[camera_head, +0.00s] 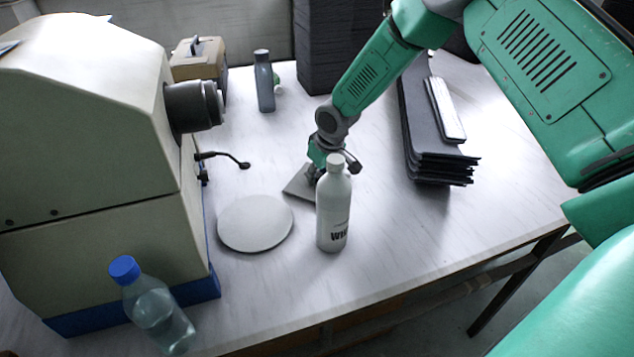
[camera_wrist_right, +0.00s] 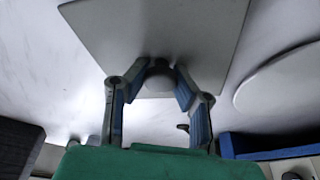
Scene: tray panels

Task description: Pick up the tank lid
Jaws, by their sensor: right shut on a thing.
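The tank lid (camera_head: 298,184) looks like a grey square plate with a round knob, partly hidden behind a white bottle (camera_head: 333,212) in the head view. The right wrist view shows the lid (camera_wrist_right: 165,35) as a broad pale plate. My right gripper (camera_head: 318,170) is over the lid, partly behind the bottle's neck. In the right wrist view my right gripper (camera_wrist_right: 158,82) has its two fingers closed around the knob. I cannot tell whether the lid touches the table. My left gripper is not in view.
A round white disc (camera_head: 255,223) lies left of the bottle. A large cream machine (camera_head: 90,130) fills the left, with a clear blue-capped bottle (camera_head: 155,310) before it. A grey bottle (camera_head: 264,82) stands behind. Stacked dark panels (camera_head: 430,130) lie right.

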